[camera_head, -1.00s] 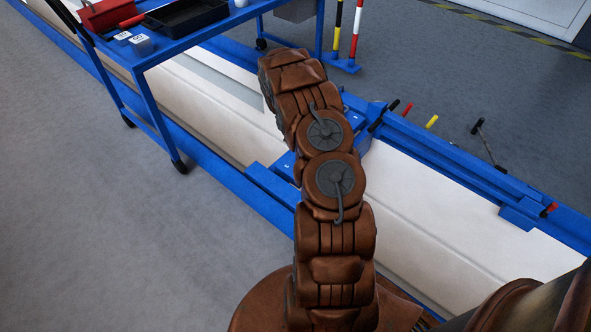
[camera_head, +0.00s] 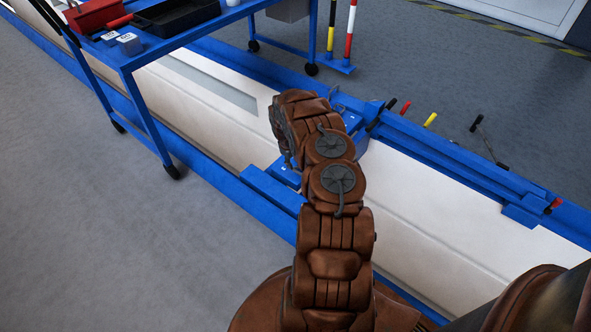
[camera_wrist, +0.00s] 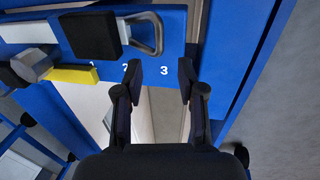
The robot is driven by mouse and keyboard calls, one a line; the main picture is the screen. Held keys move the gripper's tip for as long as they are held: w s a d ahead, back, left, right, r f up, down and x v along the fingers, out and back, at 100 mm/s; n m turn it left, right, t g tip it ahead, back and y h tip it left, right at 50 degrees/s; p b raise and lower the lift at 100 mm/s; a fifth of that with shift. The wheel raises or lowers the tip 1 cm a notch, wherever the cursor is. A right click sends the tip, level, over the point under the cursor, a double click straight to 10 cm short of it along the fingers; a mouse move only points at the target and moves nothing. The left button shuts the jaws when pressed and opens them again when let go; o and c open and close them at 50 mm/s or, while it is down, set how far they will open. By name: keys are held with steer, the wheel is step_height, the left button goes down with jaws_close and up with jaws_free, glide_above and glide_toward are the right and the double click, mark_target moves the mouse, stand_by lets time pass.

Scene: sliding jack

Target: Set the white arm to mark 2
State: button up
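In the wrist view, a blue panel (camera_wrist: 180,22) carries white marks 1, 2 and 3 in a row. A pale bar (camera_wrist: 28,32), which looks like the white arm, lies at upper left and meets a black block (camera_wrist: 92,35). A metal loop (camera_wrist: 146,36) sticks out to the right of the block, above marks 2 and 3. A yellow piece (camera_wrist: 72,75) ends close to mark 1. My gripper (camera_wrist: 158,72) is open and empty, its fingertips on either side of mark 3 in the picture. In the head view my arm hides the gripper and most of the panel.
A blue cart (camera_head: 190,38) with a black tray (camera_head: 178,16) and a red box (camera_head: 95,14) stands at upper left. Blue rails (camera_head: 450,155) flank the long white bed (camera_head: 440,220). Red, black and yellow handles (camera_head: 430,120) stick out at right. Grey floor at left is clear.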

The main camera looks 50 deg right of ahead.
mark_target(295, 171)
steer(key=shift+d+f+b, duration=0.25)
steer(key=shift+f, duration=0.8)
steer(key=shift+d+f+b, duration=0.2)
steer(key=shift+f+b, duration=0.1)
steer(key=shift+f, duration=0.75)
steer(key=shift+d+f+b, duration=0.25)
steer(key=shift+f, duration=0.8)
jaws_close()
steer(key=shift+a, duration=0.1)
